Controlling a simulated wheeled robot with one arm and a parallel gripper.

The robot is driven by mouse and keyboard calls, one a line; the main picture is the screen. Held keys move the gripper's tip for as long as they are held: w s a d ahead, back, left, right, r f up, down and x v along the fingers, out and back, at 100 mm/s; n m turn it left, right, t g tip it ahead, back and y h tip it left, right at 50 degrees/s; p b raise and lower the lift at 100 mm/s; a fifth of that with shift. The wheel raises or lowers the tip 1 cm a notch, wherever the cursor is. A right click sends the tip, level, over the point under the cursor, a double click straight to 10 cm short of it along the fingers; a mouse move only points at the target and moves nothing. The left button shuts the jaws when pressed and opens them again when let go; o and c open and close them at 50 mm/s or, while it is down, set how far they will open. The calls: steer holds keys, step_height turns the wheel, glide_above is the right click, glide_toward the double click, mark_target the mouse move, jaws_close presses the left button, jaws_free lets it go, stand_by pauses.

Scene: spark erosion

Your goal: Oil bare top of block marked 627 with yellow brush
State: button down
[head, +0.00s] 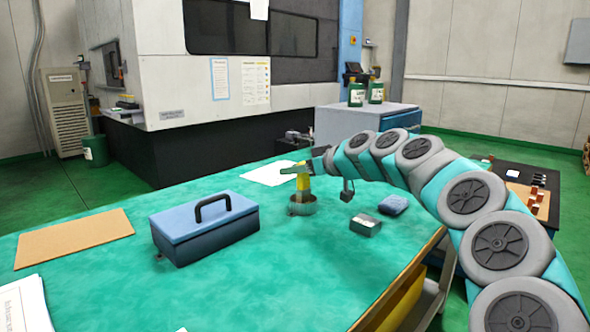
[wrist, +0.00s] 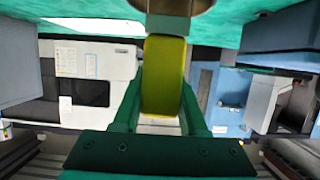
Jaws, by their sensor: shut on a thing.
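My gripper (head: 298,171) is shut on the yellow brush (head: 303,183), which is upright over a round grey-green tin (head: 303,208) on the green table. The brush's lower end is hidden by the tin's rim, so it appears to be inside. In the wrist view the yellow handle (wrist: 163,75) is between my green fingers (wrist: 160,95). A small dark block (head: 366,228) with a paler, patchy top stands on the table to the right of the tin. No number can be read on it.
A blue lidded toolbox (head: 205,228) stands left of the tin. White paper (head: 268,173) lies behind the tin, and a brown board (head: 75,238) lies far left. The front middle of the table is clear.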

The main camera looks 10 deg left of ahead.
steer(key=shift+f+b, duration=0.75)
steer(key=shift+b, duration=0.3)
stand_by(2.6)
steer(key=shift+r, duration=0.1)
step_height(320, 180, up, 7)
steer(key=p, duration=0.2)
stand_by(0.7)
stand_by(0.4)
